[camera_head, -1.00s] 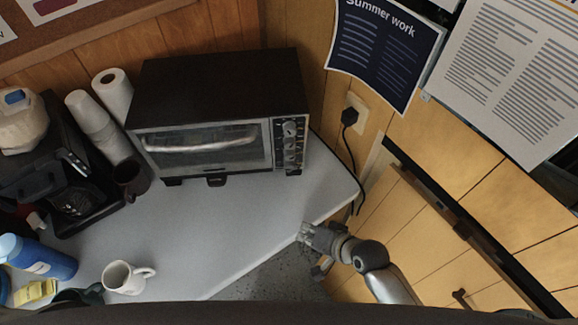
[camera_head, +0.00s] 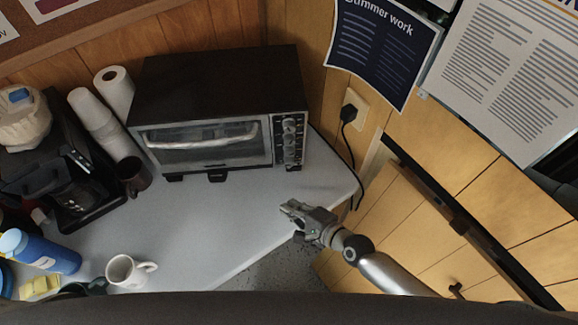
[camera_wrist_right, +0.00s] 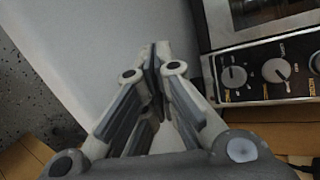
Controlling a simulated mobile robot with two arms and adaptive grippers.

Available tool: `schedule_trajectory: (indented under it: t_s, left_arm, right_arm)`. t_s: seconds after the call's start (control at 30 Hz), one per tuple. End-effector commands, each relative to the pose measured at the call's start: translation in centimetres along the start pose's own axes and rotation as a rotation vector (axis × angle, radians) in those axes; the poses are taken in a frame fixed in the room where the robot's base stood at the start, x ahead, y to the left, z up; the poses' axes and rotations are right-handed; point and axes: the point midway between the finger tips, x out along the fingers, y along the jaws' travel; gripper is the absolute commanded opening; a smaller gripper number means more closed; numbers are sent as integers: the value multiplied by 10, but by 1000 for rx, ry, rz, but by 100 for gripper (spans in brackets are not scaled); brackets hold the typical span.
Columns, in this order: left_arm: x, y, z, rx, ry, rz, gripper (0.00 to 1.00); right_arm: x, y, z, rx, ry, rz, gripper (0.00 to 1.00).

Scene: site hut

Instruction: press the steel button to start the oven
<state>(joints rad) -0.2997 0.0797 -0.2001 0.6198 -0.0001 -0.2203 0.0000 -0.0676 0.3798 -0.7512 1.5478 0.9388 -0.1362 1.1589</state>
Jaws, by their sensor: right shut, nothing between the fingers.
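The black toaster oven (camera_head: 215,95) stands at the back of the counter with its glass door closed and a light door handle (camera_head: 200,135). Its control panel (camera_head: 289,140), with several knobs, is on the right of its front. In the right wrist view, knobs on the panel (camera_wrist_right: 275,70) show at the upper right. I cannot make out the steel button clearly. My right gripper (camera_head: 286,208) is shut and empty, over the counter's right edge, in front of and below the panel, apart from the oven. Its fingertips (camera_wrist_right: 154,48) meet in the wrist view. My left gripper is not in view.
A white mug (camera_head: 126,271), a blue bottle (camera_head: 42,251) and a coffee maker (camera_head: 62,170) stand on the left of the counter (camera_head: 215,220). A black cord runs from the wall outlet (camera_head: 351,108) on the right. The counter before the oven is clear.

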Motion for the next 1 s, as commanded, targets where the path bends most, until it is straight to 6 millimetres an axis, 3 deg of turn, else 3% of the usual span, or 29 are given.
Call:
schedule_trajectory:
  t_s: [0.27,0.7,1.0]
  left_arm:
    - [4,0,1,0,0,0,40]
    - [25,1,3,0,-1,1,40]
    - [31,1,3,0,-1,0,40]
  right_arm:
    - [8,-6,-6,-2,0,-2,0]
    - [50,-34,-36,-3,0,-2,0]
    - [61,-44,-44,-2,0,0,0]
